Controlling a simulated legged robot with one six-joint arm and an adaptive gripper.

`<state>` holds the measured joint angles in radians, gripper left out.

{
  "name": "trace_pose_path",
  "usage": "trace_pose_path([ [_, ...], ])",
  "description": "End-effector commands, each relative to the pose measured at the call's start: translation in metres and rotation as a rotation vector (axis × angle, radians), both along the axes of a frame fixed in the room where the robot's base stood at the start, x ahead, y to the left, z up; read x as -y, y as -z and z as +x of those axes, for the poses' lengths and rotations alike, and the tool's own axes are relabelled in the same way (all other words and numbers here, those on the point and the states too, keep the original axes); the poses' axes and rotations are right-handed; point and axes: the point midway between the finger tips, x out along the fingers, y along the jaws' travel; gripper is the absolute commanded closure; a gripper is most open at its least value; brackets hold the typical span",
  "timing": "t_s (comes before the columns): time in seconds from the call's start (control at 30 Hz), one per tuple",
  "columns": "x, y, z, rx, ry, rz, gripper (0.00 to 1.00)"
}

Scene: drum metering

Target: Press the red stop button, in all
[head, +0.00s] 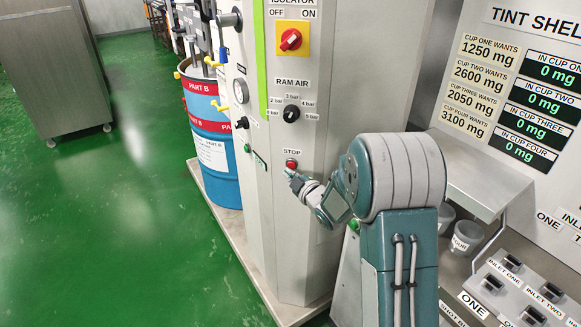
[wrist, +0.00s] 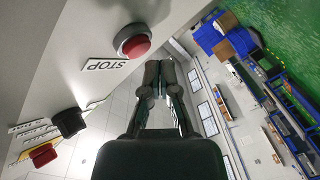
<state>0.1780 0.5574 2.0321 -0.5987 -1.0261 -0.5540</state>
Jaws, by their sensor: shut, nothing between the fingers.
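The red stop button (head: 291,164) is on the face of the tall pale cabinet, just under its STOP label (head: 292,152). In the wrist view the red button (wrist: 136,46) sits in a grey collar, left of and beyond my fingertips, with the STOP label (wrist: 107,65) beside it. My gripper (head: 293,177) is close in front of the cabinet, just below the button in the head view. In the wrist view my gripper's fingers (wrist: 160,72) are shut together and empty. A gap seems to show between fingertips and button; I cannot tell its depth.
The cabinet also bears a black RAM AIR knob (head: 291,114) and a red isolator switch (head: 290,40) on a yellow plate. A blue and red drum (head: 209,130) stands to the left. A metal shelf (head: 480,180) is on the right. Green floor (head: 110,220) is clear at left.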

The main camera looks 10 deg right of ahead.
Motion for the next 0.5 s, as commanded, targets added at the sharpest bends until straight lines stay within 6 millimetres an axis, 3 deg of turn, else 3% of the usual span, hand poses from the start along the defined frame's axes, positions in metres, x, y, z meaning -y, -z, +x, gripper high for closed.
trace_pose_path([
  [0.5,0.0043,-0.0014,0.0062,0.001,0.001,0.000,1.00],
])
